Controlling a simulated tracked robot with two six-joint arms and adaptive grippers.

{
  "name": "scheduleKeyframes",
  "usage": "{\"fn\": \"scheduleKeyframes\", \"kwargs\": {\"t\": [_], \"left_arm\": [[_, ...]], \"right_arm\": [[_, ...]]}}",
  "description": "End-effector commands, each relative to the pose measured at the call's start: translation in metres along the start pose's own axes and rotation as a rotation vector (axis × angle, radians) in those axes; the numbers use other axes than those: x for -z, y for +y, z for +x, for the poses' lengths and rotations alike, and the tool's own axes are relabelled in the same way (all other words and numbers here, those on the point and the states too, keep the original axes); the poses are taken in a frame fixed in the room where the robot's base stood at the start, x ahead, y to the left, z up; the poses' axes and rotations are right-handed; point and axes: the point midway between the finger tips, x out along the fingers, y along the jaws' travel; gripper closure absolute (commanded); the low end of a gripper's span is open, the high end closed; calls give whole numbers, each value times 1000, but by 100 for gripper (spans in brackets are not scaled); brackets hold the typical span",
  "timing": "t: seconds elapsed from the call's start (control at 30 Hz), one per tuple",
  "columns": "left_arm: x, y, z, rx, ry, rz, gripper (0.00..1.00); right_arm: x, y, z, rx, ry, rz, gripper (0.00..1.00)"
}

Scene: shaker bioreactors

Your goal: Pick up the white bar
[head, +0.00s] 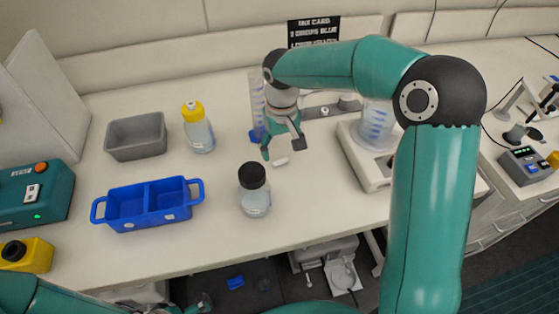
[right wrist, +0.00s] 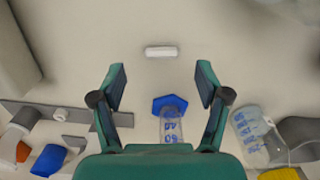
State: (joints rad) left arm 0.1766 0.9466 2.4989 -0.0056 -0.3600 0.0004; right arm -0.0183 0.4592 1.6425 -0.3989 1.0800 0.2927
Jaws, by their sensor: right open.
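The white bar (head: 280,161) is a small piece lying flat on the white bench in the head view. It also shows in the right wrist view (right wrist: 161,52), lying crosswise, ahead of and between the fingertips. My right gripper (head: 282,149) points down just above the bar, its two fingers apart. In the right wrist view the open gripper (right wrist: 160,80) has nothing between its fingertips. My left arm is low at the left edge of the head view, and its gripper (head: 199,304) barely shows at the bottom edge.
A graduated cylinder (head: 257,104) with a blue base (right wrist: 168,104) stands close beside the right gripper. A black-capped bottle (head: 255,197), a yellow-capped bottle (head: 198,132), a blue two-part tray (head: 148,205) and a grey bin (head: 136,137) are to the left. A beaker (head: 375,127) sits on a white device to the right.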

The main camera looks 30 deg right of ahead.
Motion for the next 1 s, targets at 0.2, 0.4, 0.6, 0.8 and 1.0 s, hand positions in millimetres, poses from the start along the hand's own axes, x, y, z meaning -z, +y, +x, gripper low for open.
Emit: {"fn": "scheduleKeyframes", "kwargs": {"t": [0.2,0.4,0.6,0.8,1.0], "left_arm": [[0,3,-7,0,0,0,0],[0,3,-8,0,0,0,0],[0,3,-7,0,0,0,0],[0,3,-7,0,0,0,0],[0,3,-7,0,0,0,0]], "right_arm": [[0,-2,30,-1,-6,1,25],[0,-2,37,0,-1,0,25],[0,-2,37,0,-1,1,38],[0,-2,37,0,-1,1,72],[0,-1,37,0,-1,1,74]]}}
